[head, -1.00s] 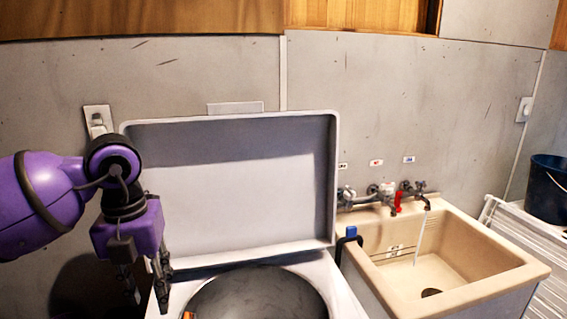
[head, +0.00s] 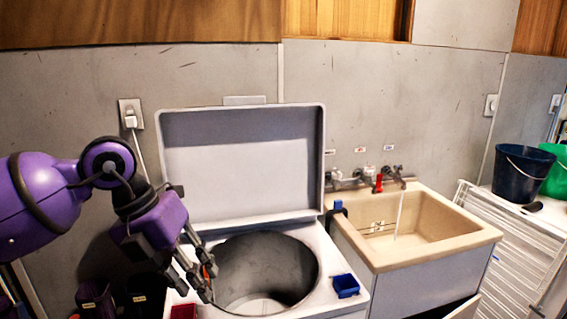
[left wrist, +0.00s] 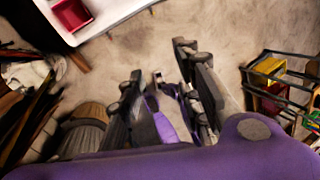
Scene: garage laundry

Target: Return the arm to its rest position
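My left arm comes in from the left in the head view, purple with black joints. Its gripper (head: 196,276) points down and to the right, in front of the left part of the open washing machine (head: 345,300). In the left wrist view the gripper's fingers (left wrist: 158,75) stand apart with floor showing between them, and nothing is seen held. A small orange mark shows by the fingers in the head view; I cannot tell what it belongs to. My right gripper is not in view.
The machine's lid (head: 245,165) stands raised over the open drum (head: 270,270). A blue tray (head: 345,285) and a red tray (head: 183,312) sit on its front corners. A beige sink (head: 480,236) with running water is to the right. The left wrist view shows a rack (left wrist: 285,80).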

